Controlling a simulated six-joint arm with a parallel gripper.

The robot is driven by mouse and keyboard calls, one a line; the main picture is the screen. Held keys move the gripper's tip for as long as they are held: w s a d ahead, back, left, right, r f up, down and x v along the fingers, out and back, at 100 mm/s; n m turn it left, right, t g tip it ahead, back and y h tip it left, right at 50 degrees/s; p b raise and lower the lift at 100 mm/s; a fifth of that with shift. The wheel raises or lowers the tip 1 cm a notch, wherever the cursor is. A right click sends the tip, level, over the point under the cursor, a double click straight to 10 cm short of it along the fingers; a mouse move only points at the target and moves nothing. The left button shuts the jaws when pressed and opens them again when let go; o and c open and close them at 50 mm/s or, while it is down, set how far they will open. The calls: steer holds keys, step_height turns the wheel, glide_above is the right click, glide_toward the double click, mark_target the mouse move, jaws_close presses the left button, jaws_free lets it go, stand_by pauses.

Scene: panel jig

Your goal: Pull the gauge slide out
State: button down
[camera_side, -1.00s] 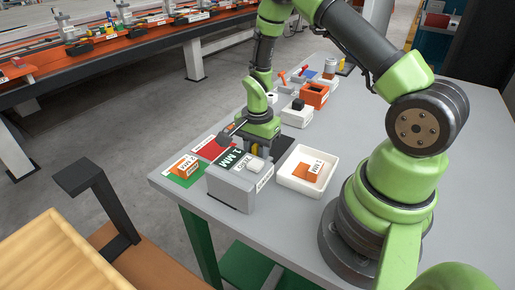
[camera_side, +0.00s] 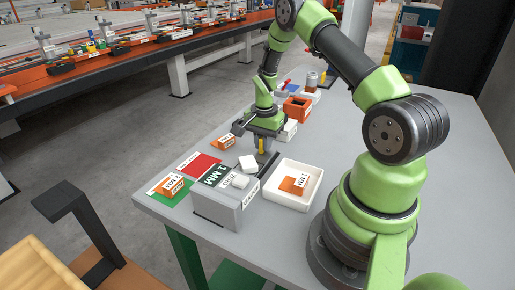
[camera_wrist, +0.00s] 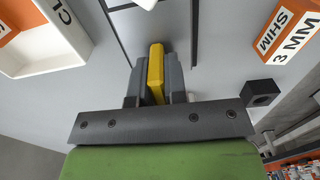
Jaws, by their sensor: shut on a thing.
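The grey gauge box (camera_side: 215,208) with a green "1 MM" label stands near the table's front left corner. My gripper (camera_side: 261,143) is behind it, pointing down and apart from the box. In the wrist view my gripper (camera_wrist: 155,75) is shut on an upright yellow handle (camera_wrist: 156,72), which also shows below the fingers in the side view (camera_side: 261,146). A white block (camera_side: 248,162) sits between the box and the gripper. Whether it is joined to the yellow handle cannot be told; the lower part of the slide is hidden.
A white tray (camera_side: 318,190) holding an orange shim lies to the right of the box. Red (camera_side: 203,165) and green (camera_side: 158,194) mats lie to its left. An orange 3 MM shim (camera_side: 222,142) is near the gripper. An orange bin (camera_side: 297,108) stands behind.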

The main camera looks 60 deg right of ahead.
steer(key=shift+d, duration=0.3)
steer(key=c, duration=1.2)
jaws_free()
steer(key=shift+o, duration=0.2)
steer(key=shift+a, duration=0.1)
step_height(320, 180, up, 10)
steer(key=shift+r, duration=0.1)
steer(key=s+a+r+n+t, duration=0.25)
steer(key=a+r+n, duration=0.35)
steer(key=a+r, duration=0.75)
steer(key=s+a+r+n+t+y, duration=0.1)
steer(key=s+a+r+n+t, duration=0.3)
steer(key=s+a+n, duration=0.4)
steer(key=s+a+r, duration=0.1)
steer(key=s, duration=0.3)
steer(key=shift+r+t+y, duration=0.2)
steer(key=shift+t+y, duration=0.15)
steer(key=shift+y, duration=0.05)
